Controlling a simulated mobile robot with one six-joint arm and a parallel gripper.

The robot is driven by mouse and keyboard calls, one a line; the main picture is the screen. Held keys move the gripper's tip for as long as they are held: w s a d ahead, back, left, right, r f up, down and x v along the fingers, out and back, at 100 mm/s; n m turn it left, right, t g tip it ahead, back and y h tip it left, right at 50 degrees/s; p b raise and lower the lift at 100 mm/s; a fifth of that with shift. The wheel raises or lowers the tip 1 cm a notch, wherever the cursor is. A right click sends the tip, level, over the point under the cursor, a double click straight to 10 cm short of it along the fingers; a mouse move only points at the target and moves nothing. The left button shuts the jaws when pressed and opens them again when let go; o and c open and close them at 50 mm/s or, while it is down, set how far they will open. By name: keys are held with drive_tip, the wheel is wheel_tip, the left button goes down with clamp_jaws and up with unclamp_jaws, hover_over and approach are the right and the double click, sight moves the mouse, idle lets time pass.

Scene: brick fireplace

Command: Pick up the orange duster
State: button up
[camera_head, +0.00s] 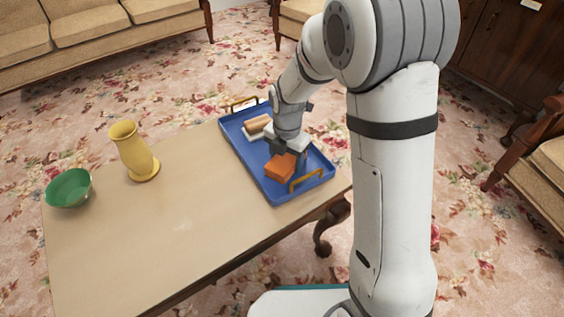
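The orange duster (280,168) is a small block-shaped thing near the front end of a blue tray (258,173) on the table. My gripper (291,158) points down at the back and right side of the duster, inside the tray area. A grey finger shows just right of the duster. The other finger is not clearly visible, so I cannot tell whether the gripper is open or shut on the duster, or whether it touches it.
The tray has yellow handles and also holds a tan and white item (257,125) at its far end. A yellow vase (133,155) and green bowl (69,188) stand on the left of the wooden table (175,235). The table's front middle is clear.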

sight(286, 159)
drive_tip(key=c, duration=0.6)
wheel_tip(286, 159, up, 10)
drive_tip(key=p, duration=0.4)
drive_tip(key=shift+p, duration=0.3)
